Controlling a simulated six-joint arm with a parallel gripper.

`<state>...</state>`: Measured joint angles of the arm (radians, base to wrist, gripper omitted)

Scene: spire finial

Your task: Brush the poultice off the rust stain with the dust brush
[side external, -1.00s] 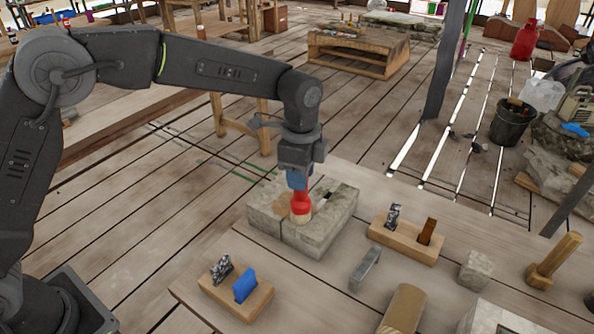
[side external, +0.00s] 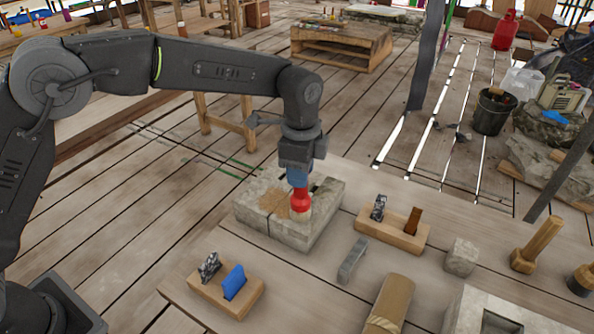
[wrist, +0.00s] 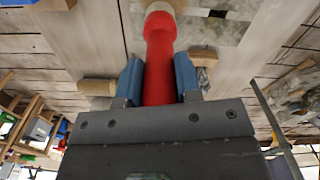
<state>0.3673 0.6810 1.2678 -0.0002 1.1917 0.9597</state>
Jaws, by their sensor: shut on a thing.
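My gripper (side external: 299,179) has blue fingers, closed on the red handle of the dust brush (side external: 301,200). In the wrist view the red handle (wrist: 158,62) runs between the two blue fingers. The brush points down at the top of a grey stone block (side external: 250,216), with its pale head at or just above the surface near the right front part. A tan-brown patch (side external: 274,203) shows on the stone left of the brush. I cannot tell poultice from rust stain in it. The brush hides part of the stone.
A wooden holder with a blue piece (side external: 233,282) stands in front, and another wooden holder (side external: 402,234) stands right of the block. A grey bar (side external: 352,260), a small stone cube (side external: 461,257) and a wooden mallet (side external: 538,244) lie farther right.

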